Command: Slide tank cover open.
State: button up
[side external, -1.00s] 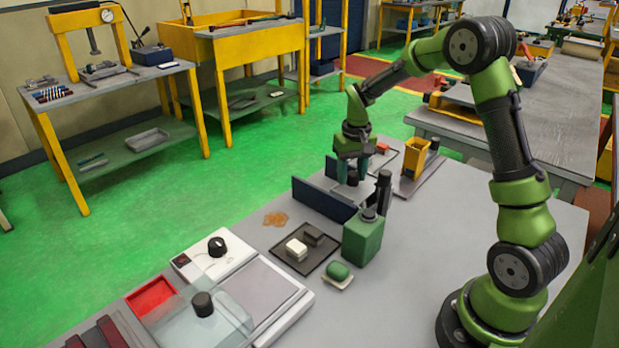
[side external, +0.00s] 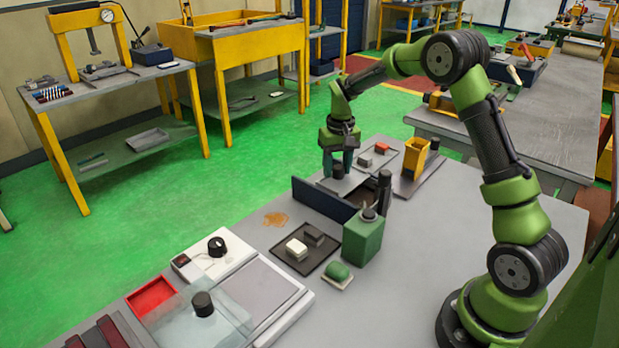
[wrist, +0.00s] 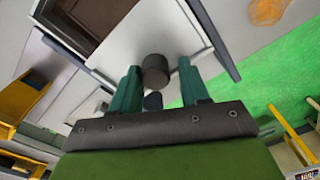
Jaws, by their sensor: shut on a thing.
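The tank (side external: 318,199) is a low box with dark blue walls on the grey bench, in the middle of the side view. Its flat, light grey cover (side external: 348,184) sits shifted to the left and leaves a dark brown opening at the right. The opening (wrist: 85,17) also shows at the upper left of the wrist view. A black knob (wrist: 155,72) stands on the cover (wrist: 143,32). My gripper (side external: 338,164) points down with its green fingers shut on the knob. The fingers (wrist: 157,82) flank the knob in the wrist view.
A green container (side external: 363,238) and a black cylinder (side external: 384,192) stand right of the tank. A yellow bin (side external: 415,158) is behind right. A dark tray (side external: 304,252) with two blocks and a white scale-like device (side external: 265,290) lie in front. An orange spill (side external: 276,219) marks the bench.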

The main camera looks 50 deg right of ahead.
jog(key=shift+w+d+f, duration=0.2)
jog(key=shift+w+f, duration=0.05)
jog(key=shift+w, duration=0.5)
jog(key=shift+w+d+f, duration=0.15)
jog(key=shift+w+f, duration=0.05)
jog(key=shift+w, duration=0.5)
jog(key=shift+w+d+f, duration=0.2)
jog(key=shift+w+f, duration=0.05)
jog(key=shift+w, duration=0.5)
jog(key=o, duration=0.6)
jog(key=shift+c, duration=0.2)
jog(key=shift+w+a+r, duration=0.1)
jog(key=shift+r, duration=0.05)
notch_tip(320, 180, up, 6)
jog(key=shift+w+a, duration=0.15)
jog(key=shift+a, duration=0.1)
jog(key=shift+r, duration=0.1)
jog(key=s+a+r+t, duration=0.2)
jog(key=s+a, duration=0.4)
jog(key=s, duration=0.3)
jog(key=s+a+r+n+t+y, duration=0.1)
jog(key=s+a+r+t, duration=0.1)
jog(key=s+a+r, duration=0.3)
jog(key=s+a+r+n+t+y, duration=0.1)
jog(key=s+a+r+t, duration=0.2)
jog(key=s+a, duration=0.4)
jog(key=s+r, duration=0.1)
jog(key=s, duration=0.5)
jog(key=shift+a, duration=0.4)
